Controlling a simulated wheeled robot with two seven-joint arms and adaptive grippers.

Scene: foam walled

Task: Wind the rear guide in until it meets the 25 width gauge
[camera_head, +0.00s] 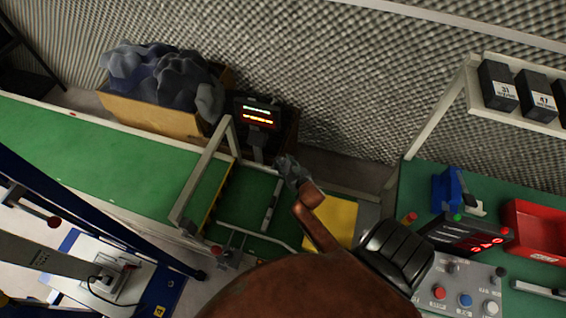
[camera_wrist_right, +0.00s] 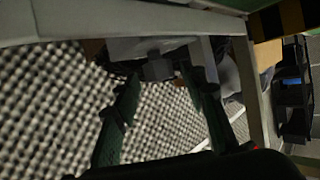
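My right arm comes up from the bottom of the head view, and its small grey gripper (camera_head: 290,169) is over the green bed near the yellow plate (camera_head: 340,222). In the right wrist view the two dark fingers (camera_wrist_right: 162,75) stand apart, with a grey block (camera_wrist_right: 158,68) beyond and between their tips; contact cannot be told. A pale bar (camera_head: 271,205) lies across the green bed; whether it is the rear guide is unclear. Black gauge blocks marked 31 (camera_head: 499,88) and 47 (camera_head: 538,97) stand on the shelf. I cannot make out the 25 gauge.
A pale frame (camera_head: 203,178) rises over the green bed. A control panel (camera_head: 465,283) with coloured buttons and a red readout (camera_head: 466,236) is at the right, near a red bin (camera_head: 537,229). A box of grey foam (camera_head: 165,108) stands behind the bed.

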